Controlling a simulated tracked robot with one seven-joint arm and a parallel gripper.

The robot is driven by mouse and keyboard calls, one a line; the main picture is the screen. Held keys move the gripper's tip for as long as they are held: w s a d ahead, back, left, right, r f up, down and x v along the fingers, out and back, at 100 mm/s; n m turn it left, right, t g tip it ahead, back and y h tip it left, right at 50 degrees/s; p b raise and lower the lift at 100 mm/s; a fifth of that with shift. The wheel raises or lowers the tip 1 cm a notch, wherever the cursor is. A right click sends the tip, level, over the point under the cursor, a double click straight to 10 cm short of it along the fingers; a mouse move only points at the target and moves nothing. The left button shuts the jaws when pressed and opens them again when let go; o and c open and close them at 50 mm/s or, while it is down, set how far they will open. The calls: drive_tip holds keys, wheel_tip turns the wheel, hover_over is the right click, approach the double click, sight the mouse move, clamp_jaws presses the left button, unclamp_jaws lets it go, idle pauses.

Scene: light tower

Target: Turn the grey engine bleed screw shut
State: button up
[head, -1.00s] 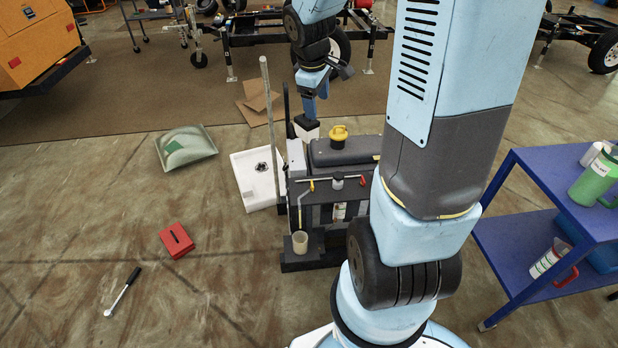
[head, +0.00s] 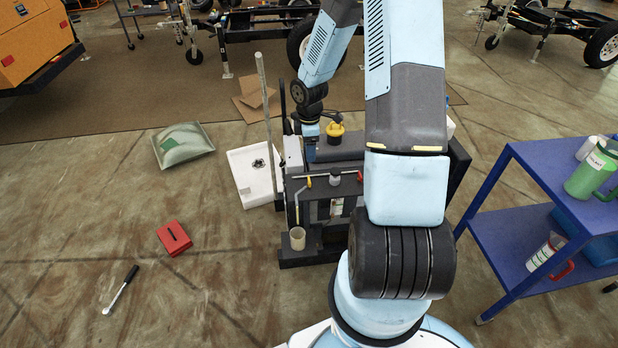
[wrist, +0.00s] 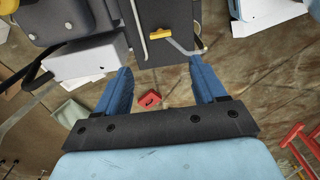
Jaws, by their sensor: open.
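The dark engine unit (head: 318,205) stands on the floor left of my arm's base. A pale pipe runs along its front top edge with a yellow lever (head: 308,182), a small grey-white cap (head: 335,177) and a red handle (head: 359,176). I cannot tell for sure which small part is the grey bleed screw. My gripper (wrist: 160,66) is open and empty in the wrist view, its blue fingers apart. The yellow lever also shows there (wrist: 175,38), beyond the fingertips. In the head view my wrist is low behind the unit's left end, its fingers largely hidden.
A beige cup (head: 297,238) sits at the unit's front left foot. A yellow cap (head: 335,130) tops the unit. A tall grey pole (head: 268,125) and white tray (head: 246,172) stand left. A blue cart (head: 520,235) is at right. A red box (head: 174,238) lies on open floor.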

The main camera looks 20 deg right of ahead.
sight(309, 179)
wheel_tip(309, 179, down, 14)
drive_tip(key=shift+r, duration=0.1)
idle(0.5)
drive_tip(key=c, duration=1.1)
